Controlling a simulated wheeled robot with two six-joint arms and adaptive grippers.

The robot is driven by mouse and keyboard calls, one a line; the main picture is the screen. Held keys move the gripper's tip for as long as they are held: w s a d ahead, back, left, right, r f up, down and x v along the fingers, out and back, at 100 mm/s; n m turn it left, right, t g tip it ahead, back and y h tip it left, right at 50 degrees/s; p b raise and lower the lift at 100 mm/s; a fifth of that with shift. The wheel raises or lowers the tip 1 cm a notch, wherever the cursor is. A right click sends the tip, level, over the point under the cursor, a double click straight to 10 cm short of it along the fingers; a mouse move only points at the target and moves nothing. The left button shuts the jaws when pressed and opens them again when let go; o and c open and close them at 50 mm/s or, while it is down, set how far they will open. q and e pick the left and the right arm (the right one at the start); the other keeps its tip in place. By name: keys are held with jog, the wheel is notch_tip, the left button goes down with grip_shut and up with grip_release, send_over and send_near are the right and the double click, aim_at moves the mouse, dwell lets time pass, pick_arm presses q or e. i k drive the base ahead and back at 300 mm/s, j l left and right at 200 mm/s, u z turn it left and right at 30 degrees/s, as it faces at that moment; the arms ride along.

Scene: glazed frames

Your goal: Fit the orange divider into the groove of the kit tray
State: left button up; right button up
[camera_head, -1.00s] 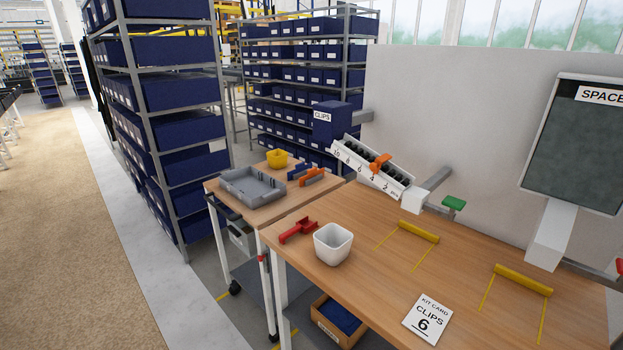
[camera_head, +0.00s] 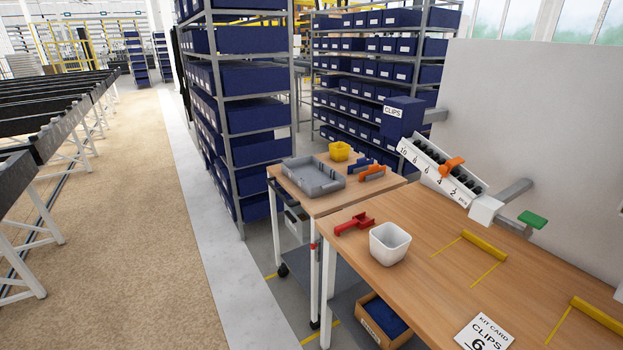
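The orange divider (camera_head: 372,173) lies on the small wooden cart top, at the right of the grey kit tray (camera_head: 301,187). A blue piece (camera_head: 361,161) lies close behind the divider. The kit tray is shallow with raised walls and sits toward the cart's left side. Its groove is too small to make out clearly. The divider and tray are apart. Neither of my grippers shows in the head view.
A yellow bin (camera_head: 340,151) stands behind the tray. The larger workbench (camera_head: 430,262) in front holds a red tool (camera_head: 354,224), a white bin (camera_head: 389,243) and a kit card (camera_head: 484,334). Shelving (camera_head: 245,120) stands behind the cart. The floor (camera_head: 130,230) at left is open.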

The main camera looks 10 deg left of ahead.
aim_at(313, 177)
jog(key=i+j, duration=0.15)
jog(key=j, duration=0.25)
jog(key=i+j+z, duration=0.15)
jog(key=j, duration=0.2)
jog(key=i+j, duration=0.15)
jog(key=j, duration=0.25)
jog(key=i+j+z, duration=0.1)
jog(key=j, duration=0.3)
jog(key=i+j+z, duration=0.1)
jog(key=j, duration=0.35)
jog(key=i, duration=0.05)
